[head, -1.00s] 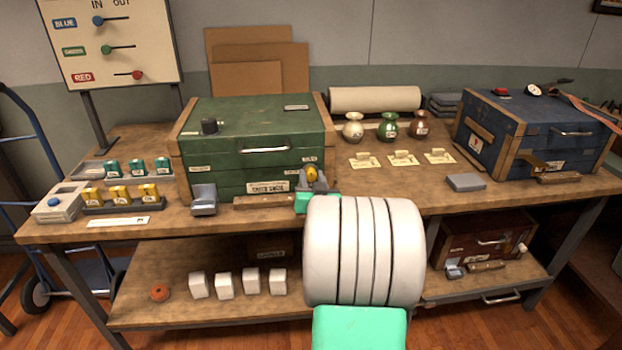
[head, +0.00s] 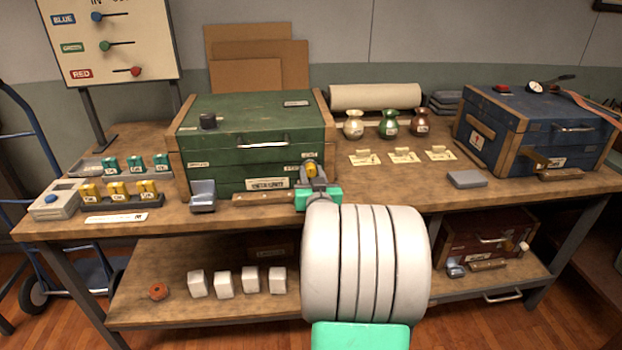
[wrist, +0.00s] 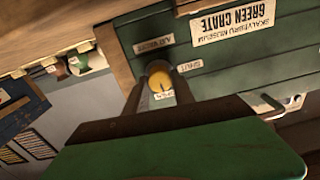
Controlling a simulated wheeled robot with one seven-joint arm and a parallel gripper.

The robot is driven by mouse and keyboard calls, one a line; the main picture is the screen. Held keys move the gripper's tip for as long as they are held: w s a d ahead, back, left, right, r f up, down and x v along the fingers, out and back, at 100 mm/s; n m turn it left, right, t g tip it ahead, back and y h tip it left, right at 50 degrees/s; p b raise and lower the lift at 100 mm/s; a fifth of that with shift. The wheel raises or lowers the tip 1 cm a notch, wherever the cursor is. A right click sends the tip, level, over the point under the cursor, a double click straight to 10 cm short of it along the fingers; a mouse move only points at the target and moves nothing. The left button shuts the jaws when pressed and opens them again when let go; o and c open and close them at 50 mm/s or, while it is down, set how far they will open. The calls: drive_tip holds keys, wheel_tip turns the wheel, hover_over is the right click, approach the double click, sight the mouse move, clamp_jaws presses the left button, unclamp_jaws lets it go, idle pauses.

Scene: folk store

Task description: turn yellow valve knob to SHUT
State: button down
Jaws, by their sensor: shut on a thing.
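The yellow valve knob (head: 311,169) is on the front right of the green crate (head: 250,125). In the wrist view the round yellow knob (wrist: 160,78) sits between the two fingers of my gripper (wrist: 159,88), which is shut on it. A small SHUT label (wrist: 189,66) is right of the knob and slightly above it in that view. Another small label (wrist: 165,95), partly hidden, lies just below the knob. A dark mark shows on the knob's lower part, but its exact direction is hard to read. In the head view my gripper (head: 313,180) reaches the crate front from below.
A wooden-handled tool (head: 263,199) and a grey metal piece (head: 203,197) lie before the crate, left of my gripper. Vases (head: 388,125) and cards stand to the right, beside a blue crate (head: 530,135). The bench front right of my gripper is mostly clear.

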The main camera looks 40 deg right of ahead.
drive_tip(key=n+b, duration=0.1)
drive_tip(key=b, duration=0.1)
drive_tip(key=f+n+b, duration=0.1)
drive_tip(key=n+b, duration=0.1)
drive_tip(key=b, duration=0.1)
drive_tip(key=shift+a, duration=0.1)
drive_tip(key=n+b, duration=0.5)
drive_tip(key=b, duration=0.2)
drive_tip(key=shift+w+r+n, duration=0.1)
drive_tip(key=shift+n, duration=0.2)
drive_tip(key=n+b, duration=0.4)
drive_tip(key=b, duration=0.1)
drive_tip(key=shift+a+r+n+b, duration=0.1)
drive_tip(key=shift+r+n+b, duration=0.1)
drive_tip(key=shift+n+b, duration=1.6)
drive_tip(key=shift+n, duration=0.3)
drive_tip(key=shift+r, duration=0.1)
drive_tip(key=c, duration=1.1)
unclamp_jaws()
drive_tip(key=shift+o, duration=0.2)
